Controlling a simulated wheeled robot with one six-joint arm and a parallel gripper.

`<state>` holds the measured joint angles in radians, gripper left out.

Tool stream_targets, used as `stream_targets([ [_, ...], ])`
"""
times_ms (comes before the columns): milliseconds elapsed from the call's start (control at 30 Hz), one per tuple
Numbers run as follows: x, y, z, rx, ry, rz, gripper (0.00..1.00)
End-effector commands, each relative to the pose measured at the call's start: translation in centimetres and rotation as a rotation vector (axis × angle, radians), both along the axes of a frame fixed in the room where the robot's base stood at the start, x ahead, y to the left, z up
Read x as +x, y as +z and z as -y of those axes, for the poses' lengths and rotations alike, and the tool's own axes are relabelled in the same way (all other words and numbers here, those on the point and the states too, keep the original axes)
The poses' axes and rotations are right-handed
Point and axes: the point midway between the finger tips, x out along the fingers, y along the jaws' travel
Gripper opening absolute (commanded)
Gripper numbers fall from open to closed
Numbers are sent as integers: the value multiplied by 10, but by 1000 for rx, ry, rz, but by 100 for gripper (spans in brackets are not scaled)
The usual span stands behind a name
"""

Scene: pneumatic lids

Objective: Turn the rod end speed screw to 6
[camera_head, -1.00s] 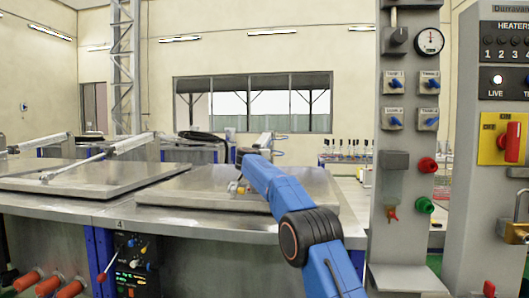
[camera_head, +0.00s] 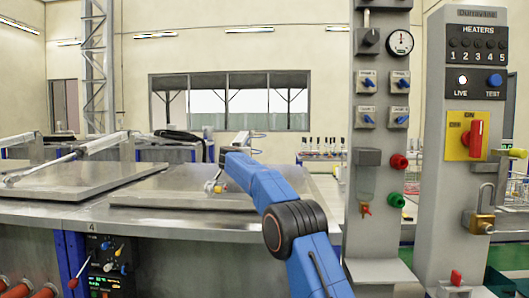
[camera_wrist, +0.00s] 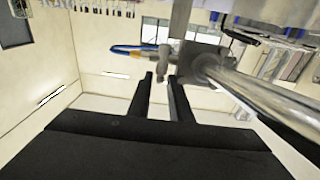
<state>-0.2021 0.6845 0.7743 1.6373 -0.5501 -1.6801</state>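My gripper (camera_wrist: 160,77) shows in the wrist view as two dark fingers with a narrow gap between them; it is open and nothing shows between them. A grey fitting (camera_wrist: 163,60) stands just beyond the fingertips; I cannot tell whether it carries the speed screw. A thick metal cylinder or rod (camera_wrist: 262,98) runs to the right of the fingers. In the head view my arm's end is over the nearer right lid (camera_head: 165,187), by small yellowish parts (camera_head: 214,186). The screw's number cannot be read.
A left lid (camera_head: 60,180) bears a long cylinder (camera_head: 95,147). A grey panel with a gauge (camera_head: 400,42) and blue knobs stands right of my arm. A second panel with a red switch (camera_head: 475,138) and padlock (camera_head: 480,222) is beside it. A control box (camera_head: 108,268) is at lower left.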

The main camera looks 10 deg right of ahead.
Motion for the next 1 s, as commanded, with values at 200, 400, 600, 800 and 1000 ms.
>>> stream_targets([
  [200,-2,1,6,-23,123,-9,18],
  [400,-2,0,9,-42,236,-16,18],
  [600,-2,1,11,-63,345,-14,18],
  [800,-2,0,13,-77,432,-24,18],
  [1000,-1,-2,16,-90,522,-38,18],
])
